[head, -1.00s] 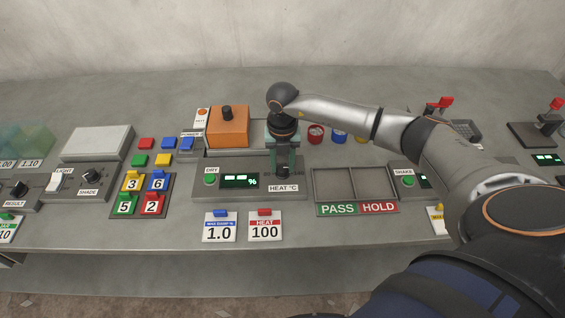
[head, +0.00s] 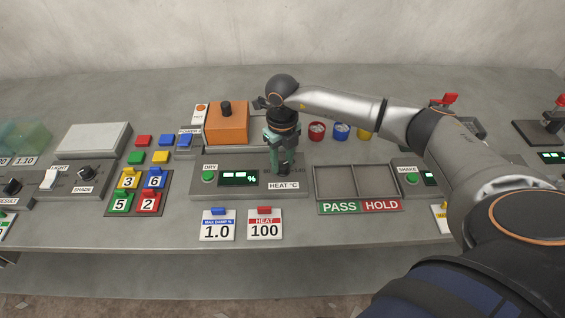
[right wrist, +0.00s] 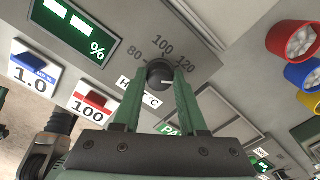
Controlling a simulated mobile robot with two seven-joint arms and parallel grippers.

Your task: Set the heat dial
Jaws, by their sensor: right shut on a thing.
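The heat dial is a black round knob (right wrist: 160,76) on the grey dryer panel, with 80, 100 and 120 printed around it. A pale mark shows on the knob; which number it points at I cannot tell. My right gripper (right wrist: 158,80) points down over the panel, its green fingers shut on the knob from both sides. In the head view, the right gripper (head: 283,170) hides most of the dial, above the "HEAT °C" label (head: 285,185). A card reading HEAT 100 (head: 265,225) stands in front of the panel. My left gripper is not in view.
A green display (head: 239,178) and a green DRY button (head: 208,175) are left of the dial. An orange box (head: 226,128) stands behind. PASS and HOLD trays (head: 358,208) are to the right. A MAX DAMP 1.0 card (head: 217,227) stands in front.

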